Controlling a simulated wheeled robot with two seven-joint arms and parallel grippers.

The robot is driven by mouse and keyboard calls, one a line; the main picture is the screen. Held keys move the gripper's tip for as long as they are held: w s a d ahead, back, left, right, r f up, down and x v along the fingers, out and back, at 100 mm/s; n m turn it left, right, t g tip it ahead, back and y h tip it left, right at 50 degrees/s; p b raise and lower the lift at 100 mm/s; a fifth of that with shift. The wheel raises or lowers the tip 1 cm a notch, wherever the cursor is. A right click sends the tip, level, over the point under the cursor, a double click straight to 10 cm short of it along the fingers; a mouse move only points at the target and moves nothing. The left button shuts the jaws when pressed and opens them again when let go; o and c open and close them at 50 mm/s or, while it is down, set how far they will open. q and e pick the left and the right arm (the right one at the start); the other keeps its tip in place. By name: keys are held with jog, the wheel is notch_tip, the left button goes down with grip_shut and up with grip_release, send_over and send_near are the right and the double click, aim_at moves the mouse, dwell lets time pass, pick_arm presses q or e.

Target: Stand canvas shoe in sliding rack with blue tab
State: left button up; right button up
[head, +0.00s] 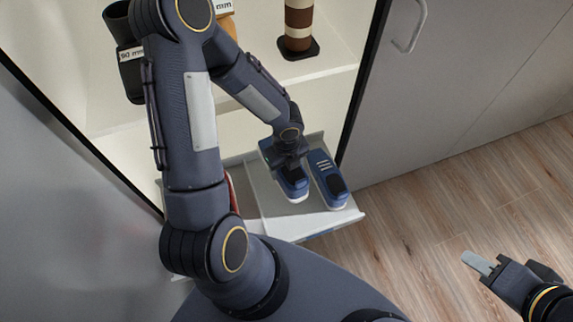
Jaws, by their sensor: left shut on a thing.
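Two blue canvas shoes with white soles and dark openings show at the pull-out rack. My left gripper (288,164) is shut on the left shoe (293,186), gripping it from above at its far end. The other shoe (328,181) lies beside it on the right, free of the gripper. The pale sliding rack (282,226) extends from the bottom of the cabinet. I cannot tell whether the held shoe touches the rack floor. No blue tab can be made out clearly. My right gripper (482,266) is empty at the lower right, away from the rack; its finger gap is unclear.
A reddish item (233,192) is partly hidden behind my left arm at the rack's left. Above, cabinet shelves hold a brown-and-white striped cylinder (298,25) and a dark container (130,70). Grey cabinet doors (440,90) stand right. The wooden floor (430,220) is clear.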

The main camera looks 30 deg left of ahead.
pick_arm(q)
jog(key=shift+f+b, duration=4.45)
jog(key=shift+f, duration=0.85)
jog(key=o, duration=1.2)
jog(key=shift+c, duration=0.2)
notch_tip(320, 180, up, 8)
jog(key=p, duration=0.4)
jog(key=shift+f, duration=0.1)
